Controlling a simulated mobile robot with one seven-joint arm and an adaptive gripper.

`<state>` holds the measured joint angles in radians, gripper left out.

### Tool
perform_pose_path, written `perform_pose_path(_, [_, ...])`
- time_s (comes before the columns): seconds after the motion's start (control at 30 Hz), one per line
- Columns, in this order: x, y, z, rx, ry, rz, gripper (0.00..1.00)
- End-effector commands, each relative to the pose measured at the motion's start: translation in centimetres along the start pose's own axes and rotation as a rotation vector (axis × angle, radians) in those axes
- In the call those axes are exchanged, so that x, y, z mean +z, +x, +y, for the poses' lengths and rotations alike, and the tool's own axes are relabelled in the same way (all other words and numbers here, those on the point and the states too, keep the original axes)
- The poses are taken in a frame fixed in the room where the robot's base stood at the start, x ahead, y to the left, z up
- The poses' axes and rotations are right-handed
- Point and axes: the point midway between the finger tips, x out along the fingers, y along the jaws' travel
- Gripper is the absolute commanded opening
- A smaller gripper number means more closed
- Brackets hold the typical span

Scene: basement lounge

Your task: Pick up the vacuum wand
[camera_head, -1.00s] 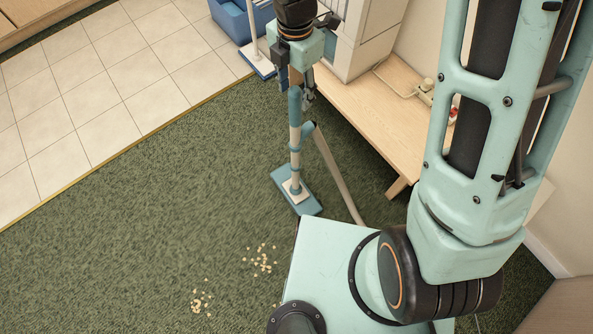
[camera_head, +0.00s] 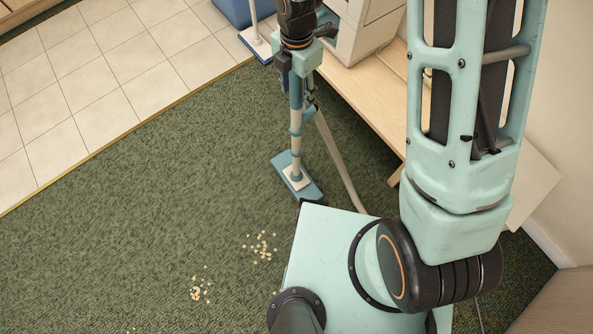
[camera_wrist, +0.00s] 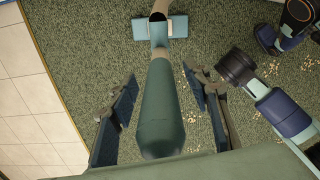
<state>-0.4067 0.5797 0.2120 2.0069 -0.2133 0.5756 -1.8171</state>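The vacuum wand (camera_head: 296,125) stands nearly upright on the green carpet, with a blue-and-white floor head (camera_head: 297,178) at its foot and a grey hose or tube slanting down to the right. In the wrist view its teal upper part (camera_wrist: 160,112) points toward the camera, and the floor head (camera_wrist: 160,28) lies beyond. My gripper (camera_wrist: 163,106) is open, with one dark finger on each side of the wand and visible gaps between. In the head view my gripper (camera_head: 304,84) is at the top of the wand and its fingers are partly hidden.
A wooden bench (camera_head: 362,98) with a white cabinet (camera_head: 362,35) stands close on the right. Crumbs (camera_head: 262,247) lie on the carpet. A blue bin (camera_head: 240,10) and another blue-based floor tool (camera_head: 257,43) are behind. Open carpet and pale tiles (camera_head: 90,85) lie left.

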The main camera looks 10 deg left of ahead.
Motion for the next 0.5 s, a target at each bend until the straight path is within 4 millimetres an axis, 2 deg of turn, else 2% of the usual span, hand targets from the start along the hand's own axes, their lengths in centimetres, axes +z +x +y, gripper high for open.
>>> perform_pose_path(0.03, [0.0,-0.02,0.0,0.0,0.0,0.0,0.39])
perform_pose_path(0.4, [0.01,-0.03,0.0,0.0,0.0,0.0,0.0])
perform_pose_path(0.5, [0.01,-0.04,0.0,0.0,0.0,0.0,0.0])
